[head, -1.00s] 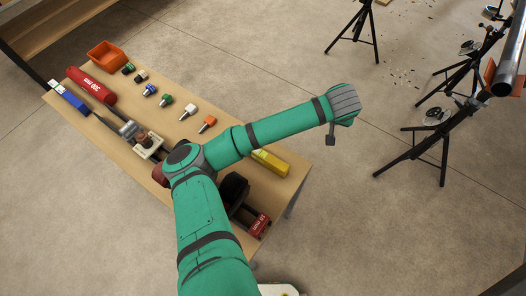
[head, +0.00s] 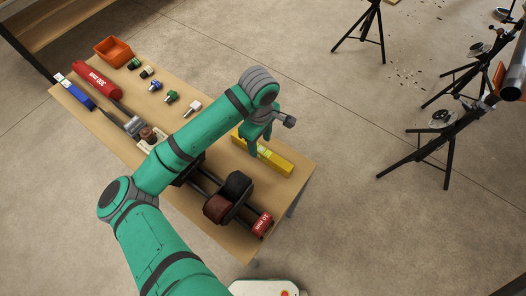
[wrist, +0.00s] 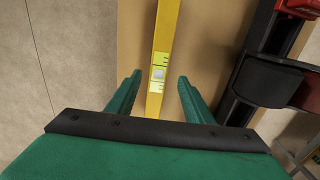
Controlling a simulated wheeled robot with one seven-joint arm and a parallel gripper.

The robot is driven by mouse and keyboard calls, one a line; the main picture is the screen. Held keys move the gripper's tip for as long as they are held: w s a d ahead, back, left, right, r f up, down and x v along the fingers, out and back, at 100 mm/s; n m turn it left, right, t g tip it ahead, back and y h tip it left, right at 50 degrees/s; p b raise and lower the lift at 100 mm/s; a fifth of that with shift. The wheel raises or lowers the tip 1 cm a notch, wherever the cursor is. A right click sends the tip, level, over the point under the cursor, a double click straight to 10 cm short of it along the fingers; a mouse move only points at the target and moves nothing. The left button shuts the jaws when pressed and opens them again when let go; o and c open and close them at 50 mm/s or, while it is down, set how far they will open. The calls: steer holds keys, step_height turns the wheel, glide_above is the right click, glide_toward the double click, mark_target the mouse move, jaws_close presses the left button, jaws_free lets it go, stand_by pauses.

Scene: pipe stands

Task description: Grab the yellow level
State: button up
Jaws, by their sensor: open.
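The yellow level (head: 272,157) lies on the wooden table near its right edge, partly hidden behind my gripper in the head view. In the wrist view the level (wrist: 165,40) runs from the top edge down between my two fingers, with a pale vial window near its visible middle. My gripper (wrist: 158,82) is open and empty, with one finger on each side of the level. In the head view my gripper (head: 258,146) hangs over the left part of the level. I cannot tell how high the fingers are above the table.
A dark clamp-like tool with a red label (head: 262,223) lies in front of the level. Small fittings (head: 192,107), a red cylinder (head: 97,80), a blue item (head: 77,95) and an orange bin (head: 113,51) occupy the table's left. Tripod stands (head: 440,135) are on the floor at right.

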mark_target(262, 149)
steer(key=shift+d+f, duration=0.15)
steer(key=shift+f, duration=2.95)
steer(key=shift+d, duration=0.1)
jaws_close()
